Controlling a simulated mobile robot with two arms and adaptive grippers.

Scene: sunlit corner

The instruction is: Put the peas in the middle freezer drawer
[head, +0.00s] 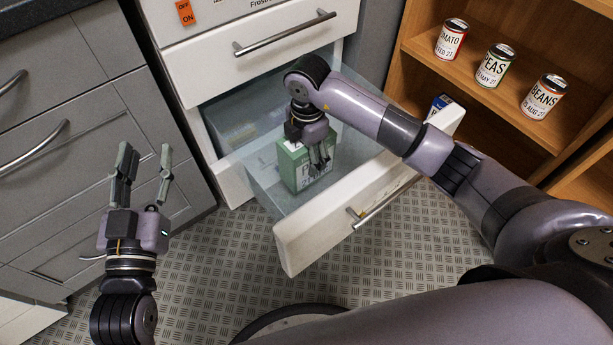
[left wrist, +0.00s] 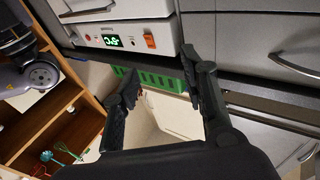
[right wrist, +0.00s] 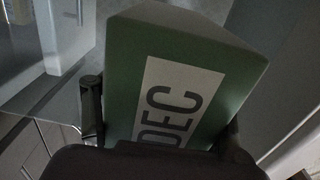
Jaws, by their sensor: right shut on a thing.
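The peas are a green box (head: 291,168) with a white label, partly covered by my gripper; "DEC" reads on the box in the right wrist view (right wrist: 185,45). My right gripper (head: 319,160) reaches down from above and is shut on the box, one finger on each side. The box is upright inside the outline of the pulled-out freezer drawer (head: 340,215), below a closed white drawer (head: 255,40). Whether its base touches the drawer floor cannot be told. My left gripper (head: 146,162) is open and empty in front of the grey cabinets.
A wooden shelf (head: 430,62) at the right holds tomato (head: 451,40), peas (head: 495,66) and beans (head: 543,97) cans. A white carton (head: 446,115) stands behind my right arm. Grey cabinets (head: 60,130) with bar handles are at the left. The patterned floor (head: 225,265) in front is clear.

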